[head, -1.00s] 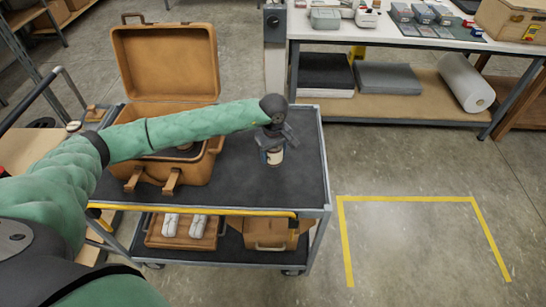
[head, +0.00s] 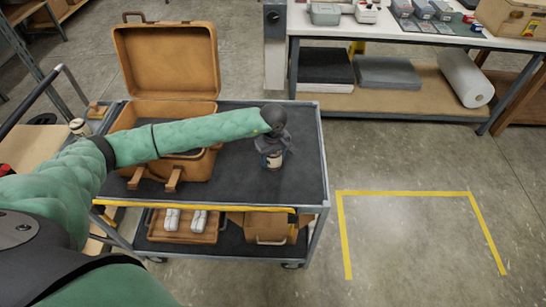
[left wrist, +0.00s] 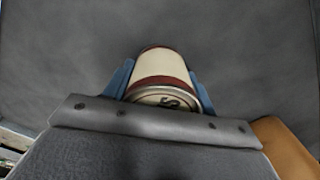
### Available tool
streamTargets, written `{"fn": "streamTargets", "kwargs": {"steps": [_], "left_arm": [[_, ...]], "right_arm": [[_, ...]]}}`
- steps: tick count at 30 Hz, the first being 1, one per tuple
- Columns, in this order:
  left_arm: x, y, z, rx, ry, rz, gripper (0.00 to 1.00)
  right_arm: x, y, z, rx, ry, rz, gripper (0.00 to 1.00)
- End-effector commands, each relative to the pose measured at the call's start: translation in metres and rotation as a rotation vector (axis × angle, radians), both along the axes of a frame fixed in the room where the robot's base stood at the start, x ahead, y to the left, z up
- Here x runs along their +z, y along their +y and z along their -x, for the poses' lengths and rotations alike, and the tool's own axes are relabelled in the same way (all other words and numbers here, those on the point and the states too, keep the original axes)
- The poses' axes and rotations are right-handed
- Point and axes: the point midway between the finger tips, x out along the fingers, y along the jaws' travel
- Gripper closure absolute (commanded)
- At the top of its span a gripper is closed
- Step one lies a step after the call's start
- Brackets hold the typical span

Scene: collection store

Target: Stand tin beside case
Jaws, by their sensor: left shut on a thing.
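The tin (head: 273,161) is cream with dark red bands and stands upright on the cart's dark top, to the right of the case. In the left wrist view the tin (left wrist: 163,70) sits between the two blue fingers. My left gripper (head: 272,153) is shut on it from above; the gripper hides its upper part. The open tan case (head: 166,62) stands on the left of the cart top with its lid up. My left arm crosses in front of the case's inside. A clear gap separates tin and case. My right gripper is not in view.
The cart top (head: 300,180) is bare around the tin. The lower shelf holds a tray (head: 183,233) with white items and a tan box (head: 266,228). A white table (head: 400,28) with several devices stands behind right. Yellow tape (head: 405,192) marks the floor.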

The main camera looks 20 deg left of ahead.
Motion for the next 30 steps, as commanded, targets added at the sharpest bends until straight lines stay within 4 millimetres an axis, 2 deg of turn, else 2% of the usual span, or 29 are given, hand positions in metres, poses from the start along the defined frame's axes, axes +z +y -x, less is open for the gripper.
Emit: {"fn": "streamTargets", "kwargs": {"steps": [6,7,9,10,24,27,29,30], "left_arm": [[-0.002,0.000,0.000,0.000,0.000,0.000,0.77],[-0.002,0.000,0.000,0.000,0.000,0.000,0.39],[-0.002,0.000,0.000,0.000,0.000,0.000,0.25],[-0.002,0.000,0.000,0.000,0.000,0.000,0.23],[0.002,0.000,0.000,0.000,0.000,0.000,0.23],[0.006,0.001,-0.001,0.001,-0.001,-0.001,0.23],[0.012,0.001,-0.001,0.001,-0.002,-0.001,0.23],[0.016,0.001,-0.001,0.001,-0.003,0.000,0.23]], "right_arm": [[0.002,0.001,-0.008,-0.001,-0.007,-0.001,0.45],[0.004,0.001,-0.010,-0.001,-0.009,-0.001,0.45],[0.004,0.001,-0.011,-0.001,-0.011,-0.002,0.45],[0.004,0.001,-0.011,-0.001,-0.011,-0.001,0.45],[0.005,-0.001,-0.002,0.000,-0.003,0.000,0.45],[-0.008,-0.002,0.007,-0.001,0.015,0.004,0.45],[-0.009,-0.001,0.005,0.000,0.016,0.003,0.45],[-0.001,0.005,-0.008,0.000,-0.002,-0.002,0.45]]}}
